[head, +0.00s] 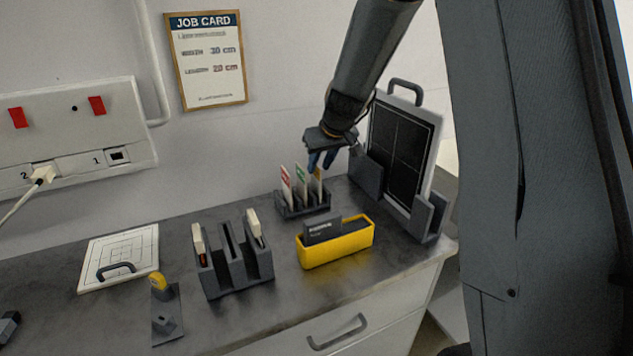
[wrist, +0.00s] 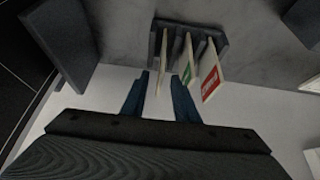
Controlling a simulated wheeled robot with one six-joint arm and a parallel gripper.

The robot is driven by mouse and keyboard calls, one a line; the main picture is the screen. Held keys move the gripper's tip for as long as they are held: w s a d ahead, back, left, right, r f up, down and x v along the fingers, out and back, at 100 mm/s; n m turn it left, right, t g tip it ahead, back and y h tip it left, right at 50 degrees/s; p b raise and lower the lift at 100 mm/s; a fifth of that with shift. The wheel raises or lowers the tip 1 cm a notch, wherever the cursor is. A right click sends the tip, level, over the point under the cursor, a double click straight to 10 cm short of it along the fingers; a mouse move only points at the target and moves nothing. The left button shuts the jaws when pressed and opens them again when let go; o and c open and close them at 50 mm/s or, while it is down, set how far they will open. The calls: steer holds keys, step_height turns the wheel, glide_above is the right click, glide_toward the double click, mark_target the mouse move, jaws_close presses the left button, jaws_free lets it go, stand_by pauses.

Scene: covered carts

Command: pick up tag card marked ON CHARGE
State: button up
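A dark card rack (head: 303,206) stands on the bench near the wall, holding three upright tag cards. One has a red label (head: 287,186), one a green label (head: 301,177) and one a yellow label (head: 318,190). The lettering is too small to read, so I cannot tell which says ON CHARGE. My gripper (head: 321,162) is above the rack, by the yellow card. In the wrist view its blue fingers (wrist: 160,80) are open, one on each side of the leftmost card (wrist: 162,58). The green card (wrist: 188,70) and red card (wrist: 209,72) stand right of the fingers.
A yellow bin (head: 345,249) with a dark card in it stands in front of the rack. A dark slotted holder (head: 239,282) is left of it. A framed black panel (head: 402,150) in a stand is close on the right. A wall socket box (head: 75,130) is far left.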

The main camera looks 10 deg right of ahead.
mark_target(316, 173)
steer(key=shift+p+x, duration=0.7)
steer(key=shift+x, duration=1.85)
jaws_close()
